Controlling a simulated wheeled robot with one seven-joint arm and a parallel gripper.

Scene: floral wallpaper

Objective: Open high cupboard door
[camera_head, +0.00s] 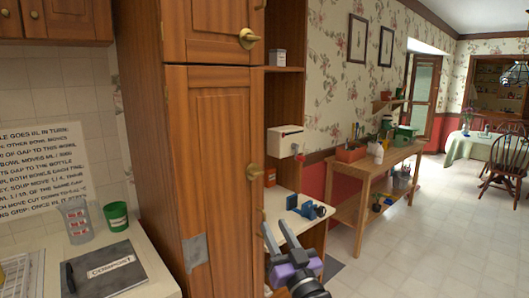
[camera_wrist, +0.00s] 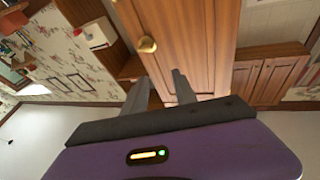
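A tall brown wooden cupboard stands left of centre in the head view. Its upper door (camera_head: 205,35) is shut and has a brass knob (camera_head: 248,38) near its right edge. The lower door (camera_head: 215,130) is also shut, with its own brass knob (camera_head: 252,174). My gripper (camera_head: 282,236) is low, in front of the cupboard's right side, well below the upper knob, with its fingers apart and empty. In the wrist view, which looks upside down, my gripper (camera_wrist: 160,88) is open. A brass knob (camera_wrist: 147,45) on a wooden door (camera_wrist: 195,45) appears beyond the fingers, apart from them.
Shelves with a white box (camera_head: 286,141) adjoin the tall cupboard. Floor (camera_head: 430,240) at right is clear.

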